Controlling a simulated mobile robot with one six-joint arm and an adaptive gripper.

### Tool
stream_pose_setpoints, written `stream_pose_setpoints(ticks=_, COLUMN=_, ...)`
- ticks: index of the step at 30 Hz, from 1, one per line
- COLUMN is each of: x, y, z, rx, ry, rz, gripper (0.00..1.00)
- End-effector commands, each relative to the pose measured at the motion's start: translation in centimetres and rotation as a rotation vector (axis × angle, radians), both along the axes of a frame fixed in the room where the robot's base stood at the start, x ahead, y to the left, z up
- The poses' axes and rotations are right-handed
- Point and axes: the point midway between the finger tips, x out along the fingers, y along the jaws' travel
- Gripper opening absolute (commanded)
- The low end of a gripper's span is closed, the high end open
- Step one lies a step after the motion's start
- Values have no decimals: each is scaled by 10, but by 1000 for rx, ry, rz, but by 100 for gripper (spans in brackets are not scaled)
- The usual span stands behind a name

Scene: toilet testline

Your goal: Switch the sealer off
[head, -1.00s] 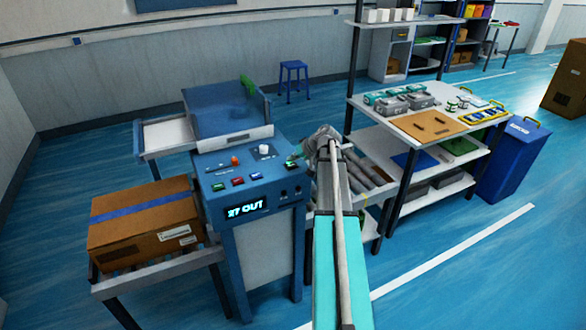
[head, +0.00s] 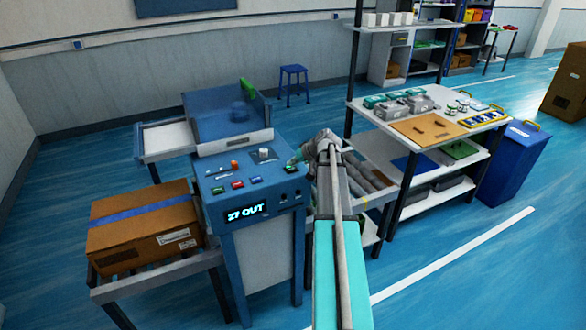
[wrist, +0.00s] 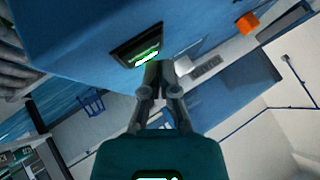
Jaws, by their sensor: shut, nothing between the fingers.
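The sealer (head: 255,250) is a blue machine with a sloped control panel and a display (head: 247,212) that reads "27 OUT". A black-framed rocker switch with a lit green face (wrist: 146,57) sits on the panel; in the head view its green (head: 290,169) shows at the panel's right side. My gripper (wrist: 158,66) is shut and empty. Its fingertips are right at the lower edge of the switch in the wrist view; whether they touch it I cannot tell. In the head view my gripper (head: 298,158) reaches in from the right and its fingertips are small.
Coloured buttons (head: 238,185), an orange part (head: 235,164) and a knob (head: 264,153) share the panel. A taped carton (head: 145,228) stands on rollers at the left. A loaded shelf table (head: 432,142) stands at the right. A blue stool (head: 294,80) is behind.

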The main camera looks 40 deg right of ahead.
Motion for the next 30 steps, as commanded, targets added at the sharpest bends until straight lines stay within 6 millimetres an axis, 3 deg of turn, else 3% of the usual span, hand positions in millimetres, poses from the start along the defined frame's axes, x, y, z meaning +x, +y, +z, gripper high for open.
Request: stream_pose_setpoints(ticks=30, x=2, y=0, z=-9, rx=0, ry=0, rz=0, gripper=0)
